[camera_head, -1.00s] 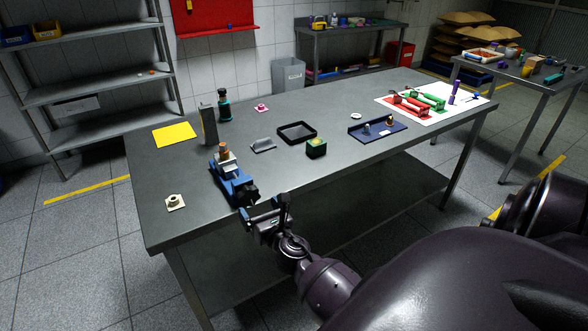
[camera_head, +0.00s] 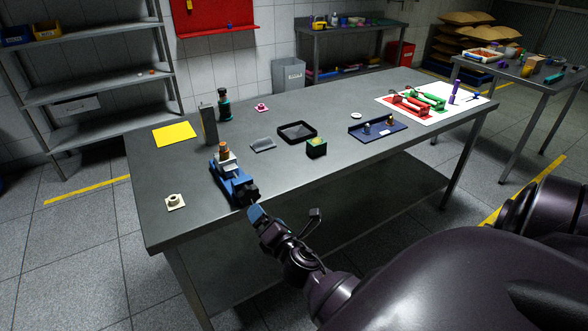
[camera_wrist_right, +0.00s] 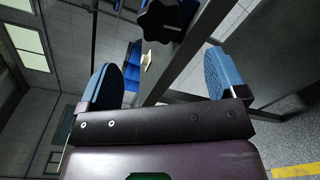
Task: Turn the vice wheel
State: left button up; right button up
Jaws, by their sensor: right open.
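The blue vice (camera_head: 229,181) stands at the near left edge of the table, with a brown cylinder (camera_head: 224,147) at its jaws. Its black lobed wheel (camera_head: 248,192) faces the front edge. The wheel (camera_wrist_right: 164,20) also shows at the top of the right wrist view, beyond my fingertips. My right gripper (camera_head: 257,213) is just in front of the wheel and below it in the picture, apart from it. In the wrist view my right gripper (camera_wrist_right: 160,78) is open, its blue pads wide apart with nothing between them. My left gripper is not seen.
The grey table (camera_head: 300,177) has clear room in its middle front. A white piece (camera_head: 175,202) lies left of the vice, and a grey upright block (camera_head: 208,125) stands behind it. A green-and-black box (camera_head: 316,147) and a black tray (camera_head: 297,133) are to the right.

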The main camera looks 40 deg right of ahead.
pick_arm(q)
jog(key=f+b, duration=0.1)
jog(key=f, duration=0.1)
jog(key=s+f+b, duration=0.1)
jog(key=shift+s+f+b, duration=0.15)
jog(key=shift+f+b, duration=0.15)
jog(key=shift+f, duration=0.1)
pick_arm(e)
jog(key=s+a+f+m+g+y, duration=0.2)
jog(key=s+a+f+m, duration=0.2)
jog(key=s+f+m, duration=0.3)
jog(key=s+a+f+m+g+y, duration=0.2)
jog(key=s+a+f+m+g, duration=0.1)
jog(key=s+f+m, duration=0.4)
jog(key=s+a+m, duration=0.1)
jog(key=s+m, duration=0.2)
jog(key=m, duration=0.4)
jog(key=shift+s, duration=0.25)
jog(key=shift+f, duration=0.1)
